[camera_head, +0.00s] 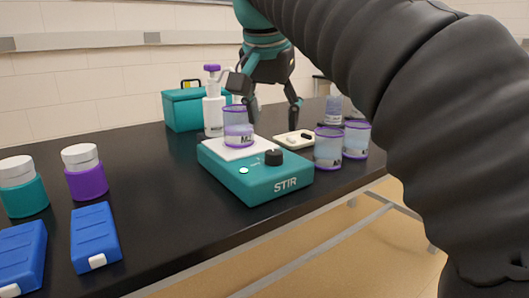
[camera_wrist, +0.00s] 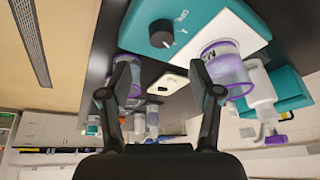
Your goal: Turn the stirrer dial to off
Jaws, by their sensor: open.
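The teal stirrer (camera_head: 245,187), marked STIR, sits on the black bench with a lit green lamp (camera_head: 243,170) on its front. Its black dial (camera_head: 274,157) is on the top near the front; it also shows in the wrist view (camera_wrist: 162,33) with a small white mark beside it. A purple-rimmed beaker (camera_head: 238,127) stands on the white plate and shows in the wrist view (camera_wrist: 225,70). My gripper (camera_head: 271,116) is open and empty, above and behind the dial, its left finger close to the beaker. I cannot read the dial's setting.
Two purple-rimmed beakers (camera_head: 328,148) stand right of the stirrer. A small pale device (camera_head: 293,138) lies behind it. A white pump bottle (camera_head: 213,112) and teal box (camera_head: 183,110) stand at the back. Lidded jars (camera_head: 87,180) and blue boxes (camera_head: 95,235) are at left; bench between is clear.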

